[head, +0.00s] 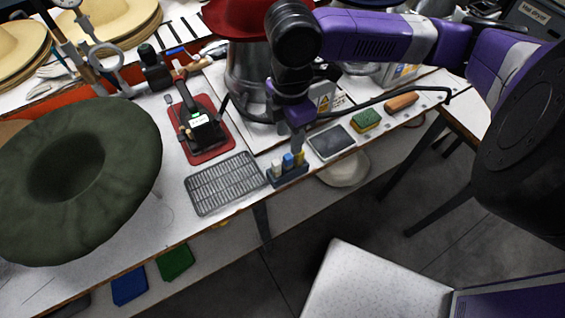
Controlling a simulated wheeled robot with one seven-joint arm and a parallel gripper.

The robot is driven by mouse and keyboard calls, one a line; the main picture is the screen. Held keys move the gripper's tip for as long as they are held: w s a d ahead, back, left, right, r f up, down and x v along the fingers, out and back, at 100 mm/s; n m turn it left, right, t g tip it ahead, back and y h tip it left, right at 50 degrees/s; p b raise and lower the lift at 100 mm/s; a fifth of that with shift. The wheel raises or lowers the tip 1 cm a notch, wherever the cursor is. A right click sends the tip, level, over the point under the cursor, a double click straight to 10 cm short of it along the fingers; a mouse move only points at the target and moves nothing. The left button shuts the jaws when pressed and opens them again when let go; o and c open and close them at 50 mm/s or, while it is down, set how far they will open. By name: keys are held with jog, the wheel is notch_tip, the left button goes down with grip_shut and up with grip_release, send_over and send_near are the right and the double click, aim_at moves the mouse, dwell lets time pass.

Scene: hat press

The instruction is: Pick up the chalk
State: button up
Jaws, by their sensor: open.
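A small dark rack (288,178) stands at the front edge of the white table. It holds upright chalk pieces: a whitish one (277,167) at the left, a blue one (288,161) in the middle and a yellow one (300,157) at the right. My gripper (297,150) points down right at the rack, its tip by the tops of the blue and yellow chalk. It is open. Its fingers appear as one narrow shape here, so I cannot tell whether they are around a chalk or touching one.
A wire grid tray (224,183) lies left of the rack, and a dark slate-like pad (331,142) right of it. A dark green hat (79,180) fills the left. A metal pot (246,75) stands behind.

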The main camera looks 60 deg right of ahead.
aim_at(288, 156)
jog(key=shift+a+f+p, duration=0.2)
jog(key=shift+f+p, duration=0.2)
jog(key=shift+f, duration=3.4)
grip_shut()
